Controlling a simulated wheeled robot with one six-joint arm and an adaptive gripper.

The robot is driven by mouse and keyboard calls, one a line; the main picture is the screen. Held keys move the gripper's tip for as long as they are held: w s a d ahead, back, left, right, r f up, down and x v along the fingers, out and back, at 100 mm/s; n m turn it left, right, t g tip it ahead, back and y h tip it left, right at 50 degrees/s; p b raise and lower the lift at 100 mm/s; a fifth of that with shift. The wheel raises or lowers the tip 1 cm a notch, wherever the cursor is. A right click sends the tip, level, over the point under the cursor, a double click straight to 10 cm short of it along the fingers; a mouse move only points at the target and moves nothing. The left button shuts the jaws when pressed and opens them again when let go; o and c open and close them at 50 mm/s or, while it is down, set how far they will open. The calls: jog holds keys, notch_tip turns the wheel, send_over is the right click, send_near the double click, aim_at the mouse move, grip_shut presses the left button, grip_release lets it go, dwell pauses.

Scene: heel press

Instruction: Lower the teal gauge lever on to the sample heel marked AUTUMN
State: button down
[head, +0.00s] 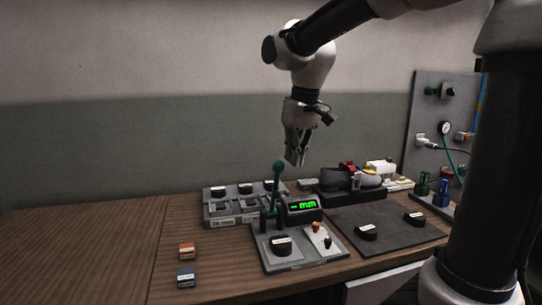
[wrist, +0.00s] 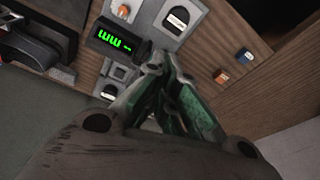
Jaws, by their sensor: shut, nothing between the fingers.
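The teal gauge lever (head: 278,172) stands upright with its round knob at the top, on the grey gauge base (head: 300,258). A black heel with a white label (head: 281,246) sits on the base in front of the lever, and it also shows in the wrist view (wrist: 176,21). The label is too small to read. The gauge's green display reads "- mm" (head: 303,207) and also shows in the wrist view (wrist: 122,42). My gripper (head: 297,162) is shut and empty, pointing down near the knob's height. In the wrist view the fingertips (wrist: 155,65) hide part of the scene.
A grey rack (head: 222,222) with several labelled black heels stands behind the gauge. Two more heels lie on a dark mat (head: 350,222) at right. Orange (head: 187,249) and blue (head: 186,278) blocks lie at left. A machine and pegboard (head: 424,105) stand at back right.

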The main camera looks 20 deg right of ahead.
jog(key=w+a+r, duration=0.5)
jog(key=w+r, duration=0.2)
jog(key=w, duration=0.1)
jog(key=shift+r, duration=0.3)
jog(key=shift+f, duration=0.15)
notch_tip(320, 180, down, 9)
jog(key=s, duration=0.1)
jog(key=shift+s+d, duration=0.15)
jog(key=shift+s, duration=0.25)
jog(key=shift+s, duration=0.1)
